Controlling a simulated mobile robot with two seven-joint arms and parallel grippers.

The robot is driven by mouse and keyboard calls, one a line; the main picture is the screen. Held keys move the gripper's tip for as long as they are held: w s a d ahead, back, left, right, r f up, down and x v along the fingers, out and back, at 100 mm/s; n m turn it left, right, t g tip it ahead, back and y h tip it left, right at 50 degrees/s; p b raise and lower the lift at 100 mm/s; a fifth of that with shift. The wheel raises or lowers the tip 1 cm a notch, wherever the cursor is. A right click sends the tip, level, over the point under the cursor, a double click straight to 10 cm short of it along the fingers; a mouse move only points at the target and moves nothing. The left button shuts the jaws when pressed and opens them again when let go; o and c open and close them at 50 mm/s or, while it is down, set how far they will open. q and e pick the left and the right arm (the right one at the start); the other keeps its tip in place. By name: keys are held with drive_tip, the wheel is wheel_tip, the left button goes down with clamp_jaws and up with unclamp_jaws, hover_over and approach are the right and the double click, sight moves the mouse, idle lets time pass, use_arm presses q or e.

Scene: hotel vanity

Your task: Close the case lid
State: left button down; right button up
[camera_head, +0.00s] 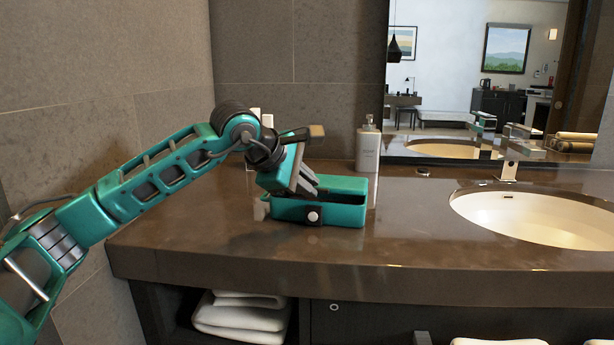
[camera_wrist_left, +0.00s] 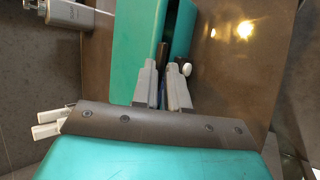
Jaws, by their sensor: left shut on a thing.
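The teal case (camera_head: 335,214) sits on the counter in front of the mirror, with its dark interior partly showing and a round pale button on its front. A teal panel, which looks like its lid, stands raised along the back (camera_head: 345,184). In the left wrist view the fingers (camera_wrist_left: 163,72) close at the near end of the case (camera_wrist_left: 138,40), beside the pale button. My right gripper is not in view.
A grey dispenser bottle (camera_head: 367,155) stands close behind the case at right. A white sink (camera_head: 545,218) with a faucet (camera_head: 508,165) is further right. The counter (camera_head: 400,240) between case and sink is clear. A tiled wall (camera_head: 290,60) rises behind.

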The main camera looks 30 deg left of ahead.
use_arm(q)
wheel_tip(320, 180, down, 2)
drive_tip(key=shift+s+f+b, duration=0.1)
drive_tip(key=shift+s+b, duration=0.05)
drive_tip(key=shift+b, duration=0.25)
drive_tip(key=c, duration=1.8)
unclamp_jaws()
drive_tip(key=shift+o, duration=0.9)
drive_tip(key=o, duration=0.4)
drive_tip(key=shift+r, duration=0.2)
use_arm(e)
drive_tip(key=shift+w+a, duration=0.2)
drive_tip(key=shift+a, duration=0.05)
use_arm(q)
drive_tip(key=shift+r, duration=0.1)
drive_tip(key=shift+s+r, duration=0.25)
drive_tip(key=shift+s, duration=0.05)
drive_tip(key=p+v, duration=0.1)
drive_tip(key=v, duration=1.1)
drive_tip(key=shift+p, duration=0.4)
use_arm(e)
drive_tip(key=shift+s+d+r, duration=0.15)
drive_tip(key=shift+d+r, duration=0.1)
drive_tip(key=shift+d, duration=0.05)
